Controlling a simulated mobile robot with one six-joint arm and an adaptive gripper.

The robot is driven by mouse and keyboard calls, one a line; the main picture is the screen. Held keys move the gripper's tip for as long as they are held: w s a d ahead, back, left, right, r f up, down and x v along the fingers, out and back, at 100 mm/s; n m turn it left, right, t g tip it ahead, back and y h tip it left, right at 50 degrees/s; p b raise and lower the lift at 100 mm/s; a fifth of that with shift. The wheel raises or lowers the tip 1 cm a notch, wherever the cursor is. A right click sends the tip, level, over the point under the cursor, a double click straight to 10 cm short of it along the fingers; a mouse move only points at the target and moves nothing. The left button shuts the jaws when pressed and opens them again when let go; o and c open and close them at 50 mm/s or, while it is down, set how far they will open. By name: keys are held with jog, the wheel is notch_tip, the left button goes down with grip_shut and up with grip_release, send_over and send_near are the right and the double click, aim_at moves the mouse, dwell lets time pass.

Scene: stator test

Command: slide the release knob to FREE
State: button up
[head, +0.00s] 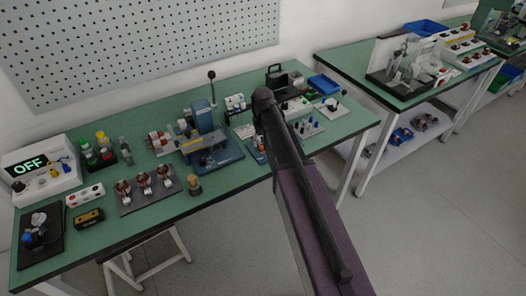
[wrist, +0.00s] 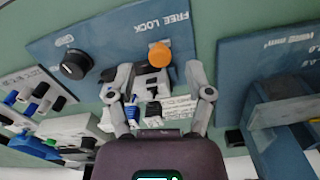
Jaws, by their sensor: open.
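A blue plate (wrist: 75,40) with FREE LOCK lettering fills the upper middle of the wrist view. An orange round knob (wrist: 160,54) stands beside the lettering, over a grey metal part. I cannot tell which word it sits at. A black knob (wrist: 75,64) is on the same plate near the word GRIP. My gripper (wrist: 158,76) is open and empty, its two fingers spread to the left and right of the knob. No contact with the knob shows. In the head view my arm hides my fingers and much of this area.
A blue stand (wrist: 280,105) is close to the right finger in the wrist view. Black and blue small parts (wrist: 38,95) are on the left. In the head view the green bench (head: 130,222) carries many devices, with a display (head: 30,166) reading OFF at left.

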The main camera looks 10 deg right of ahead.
jog(key=shift+f+b, duration=1.3)
jog(key=shift+f, duration=0.25)
